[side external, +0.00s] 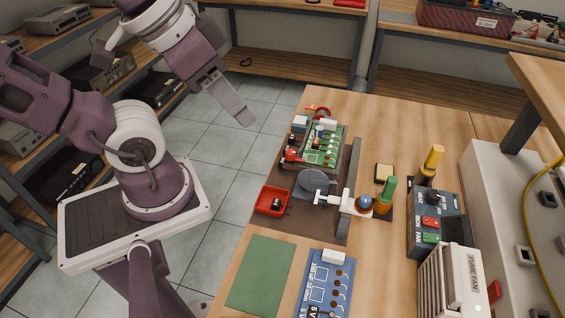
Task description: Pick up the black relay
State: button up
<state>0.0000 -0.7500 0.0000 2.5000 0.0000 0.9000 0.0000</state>
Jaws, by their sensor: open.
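A small dark piece (278,202) lies in a shallow red tray (264,208) near the left edge of the wooden bench. It looks like the black relay, but it is too small to be sure. My gripper (243,117) is in the air to the left of the bench's far end, up and left of the tray and well apart from it. It is open, seen nearly edge-on, with nothing visible between the fingers.
A green circuit board (325,146) in a holder stands beyond the tray, with a grey round stand (315,182) beside it. A green mat (262,275) and a blue board (328,284) lie nearer. Screwdrivers (386,195) and a fan unit (455,285) stand right.

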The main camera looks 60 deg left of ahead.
jog(key=shift+o, duration=0.2)
jog(key=w+a+f+n+g+y, duration=0.1)
jog(key=w+a+f+n+g, duration=0.1)
jog(key=w+a+f+n, duration=0.3)
jog(key=w+a+f+g, duration=0.2)
jog(key=w+a+f, duration=0.15)
jog(key=w, duration=0.35)
jog(key=w+a+f+n, duration=0.1)
jog(key=f, duration=0.6)
jog(key=w+a+f+n+g, duration=0.1)
jog(key=a+f, duration=0.1)
jog(key=f, duration=0.5)
jog(key=w+a+f+n+h, duration=0.1)
jog(key=a+f+n, duration=0.1)
jog(key=f, duration=0.5)
jog(key=shift+w+f+g, duration=0.3)
jog(key=shift+w, duration=0.05)
grip_shut()
